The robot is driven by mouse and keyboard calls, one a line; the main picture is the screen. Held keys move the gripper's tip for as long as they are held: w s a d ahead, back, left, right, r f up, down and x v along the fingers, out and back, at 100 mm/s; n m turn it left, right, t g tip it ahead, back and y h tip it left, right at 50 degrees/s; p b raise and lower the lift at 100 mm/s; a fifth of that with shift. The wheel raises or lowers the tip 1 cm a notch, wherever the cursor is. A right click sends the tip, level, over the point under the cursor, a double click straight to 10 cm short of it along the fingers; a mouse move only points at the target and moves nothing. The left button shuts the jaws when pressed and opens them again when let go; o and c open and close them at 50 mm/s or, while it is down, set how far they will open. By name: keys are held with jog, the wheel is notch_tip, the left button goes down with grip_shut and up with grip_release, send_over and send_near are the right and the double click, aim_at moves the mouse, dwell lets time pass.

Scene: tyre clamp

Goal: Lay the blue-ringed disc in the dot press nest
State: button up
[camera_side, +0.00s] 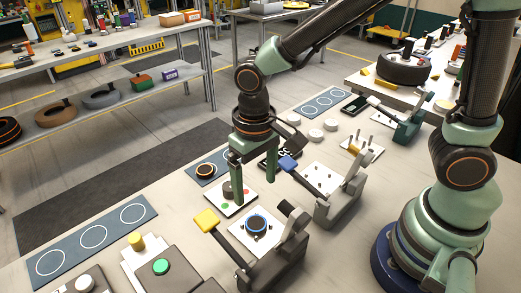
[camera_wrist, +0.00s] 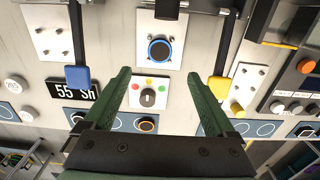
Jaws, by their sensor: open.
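The blue-ringed disc (camera_side: 256,224) is dark with a bright blue rim. It lies on a white plate (camera_side: 238,237) beside the yellow-handled clamp (camera_side: 275,262). In the wrist view the disc (camera_wrist: 159,50) appears flat near the plate's middle, with small dark marks around it. I cannot tell how closely it sits in a nest. My gripper (camera_side: 253,191) points down with its fingers apart and nothing between them. It is over the panel with a dark knob and coloured dots (camera_wrist: 148,93), behind the disc and apart from it. In the wrist view my gripper (camera_wrist: 159,75) is also open.
A blue-handled clamp (camera_side: 340,195) stands beside another white plate (camera_side: 321,178). An orange-ringed disc (camera_side: 206,170) lies on a dark blue circle mat. A nearer mat (camera_side: 93,240) has empty circles. A green button (camera_side: 161,266) and a yellow knob stand at the front.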

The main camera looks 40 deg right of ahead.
jog(key=s+d+r+t, duration=0.1)
jog(key=d+r+t, duration=0.4)
jog(key=d+r, duration=0.7)
jog(key=d, duration=0.4)
jog(key=shift+s+r+t, duration=0.25)
jog(key=shift+r+t, duration=0.05)
jog(key=shift+r, duration=0.1)
